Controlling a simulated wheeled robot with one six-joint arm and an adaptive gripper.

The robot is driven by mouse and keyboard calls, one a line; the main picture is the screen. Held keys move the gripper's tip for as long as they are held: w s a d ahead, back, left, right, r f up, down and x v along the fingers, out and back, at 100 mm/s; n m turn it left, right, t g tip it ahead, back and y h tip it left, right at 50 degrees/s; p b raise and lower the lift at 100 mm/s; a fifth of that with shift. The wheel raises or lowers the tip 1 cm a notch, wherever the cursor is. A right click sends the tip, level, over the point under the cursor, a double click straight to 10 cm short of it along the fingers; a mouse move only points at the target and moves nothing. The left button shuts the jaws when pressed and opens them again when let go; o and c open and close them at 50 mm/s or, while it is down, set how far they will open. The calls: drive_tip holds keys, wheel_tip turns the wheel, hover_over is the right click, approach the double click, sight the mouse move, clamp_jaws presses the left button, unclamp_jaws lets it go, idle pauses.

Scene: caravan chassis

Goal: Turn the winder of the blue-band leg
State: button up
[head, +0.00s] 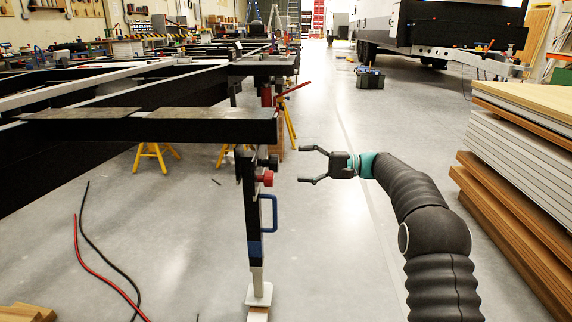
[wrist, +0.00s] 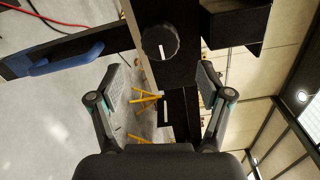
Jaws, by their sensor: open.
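The black support leg (head: 252,205) stands upright under the end of a black chassis beam. It carries a blue band (head: 255,248), a blue handle (head: 270,212) and a red knob-like part (head: 266,178). My gripper (head: 300,164) is open and empty, to the right of the leg and apart from it, fingers pointing left. In the wrist view the leg lies sideways, with the blue handle (wrist: 68,58) at left. A round dark knob (wrist: 160,42) with a white mark shows ahead between my fingers (wrist: 160,85), untouched. I cannot tell whether it is the red part.
The black beam (head: 200,126) runs left above the leg. A white foot (head: 259,294) is under the leg. Red and black cables (head: 85,245) lie on the floor at left. Stacked panels (head: 525,150) stand at right. The floor between the leg and panels is clear.

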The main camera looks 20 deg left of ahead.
drive_tip(key=shift+v, duration=1.7)
wheel_tip(320, 180, down, 12)
drive_tip(key=d+m+t+h, duration=0.1)
drive_tip(key=m+t+h, duration=0.1)
drive_tip(key=m+h, duration=0.15)
drive_tip(key=s+d+f+h+p, duration=0.1)
drive_tip(key=s+d+f+h, duration=0.2)
drive_tip(key=s+d+h, duration=0.35)
drive_tip(key=s+d+r+n+t+h+p, duration=0.1)
drive_tip(key=s+d+r, duration=0.5)
drive_tip(key=s, duration=0.6)
drive_tip(key=s+d+r+n+t+h+p, duration=0.1)
drive_tip(key=s+d+r+t+h+p, duration=0.3)
drive_tip(key=s+d, duration=0.6)
drive_tip(key=s+d+r+n+t+h+p, duration=0.1)
drive_tip(key=s+d+r, duration=0.6)
drive_tip(key=s, duration=0.8)
drive_tip(key=r+t+h+p, duration=0.1)
drive_tip(key=r+t+p, duration=0.1)
drive_tip(key=p, duration=0.1)
drive_tip(key=shift+s+d, duration=0.25)
drive_tip(key=shift+d, duration=0.15)
drive_tip(key=shift+c, duration=0.2)
